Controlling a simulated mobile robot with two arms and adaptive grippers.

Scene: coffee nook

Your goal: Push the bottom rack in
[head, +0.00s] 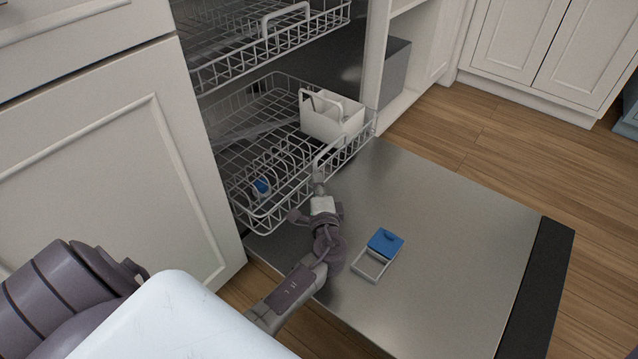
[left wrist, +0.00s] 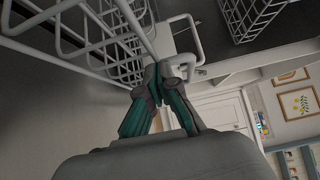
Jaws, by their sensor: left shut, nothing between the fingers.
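The bottom rack (head: 262,222) is a white wire basket low in the open dishwasher. Its front part stands out over the lowered door (head: 450,215). A white cutlery basket (head: 331,118) sits in its right front part. My left gripper (head: 319,178) is shut and empty at the middle of the rack's front, by its raised handle loop. In the left wrist view the closed fingertips (left wrist: 160,72) are close to the white wire handle (left wrist: 187,45); whether they touch it, I cannot tell. My right gripper is not in view.
The upper rack (head: 262,48) is also partly out above. A blue-lidded dispenser (head: 385,243) shows on the door's inner face. A small blue item (head: 261,187) is in the bottom rack. White cabinets (head: 105,185) stand at left; wooden floor (head: 500,130) is clear at right.

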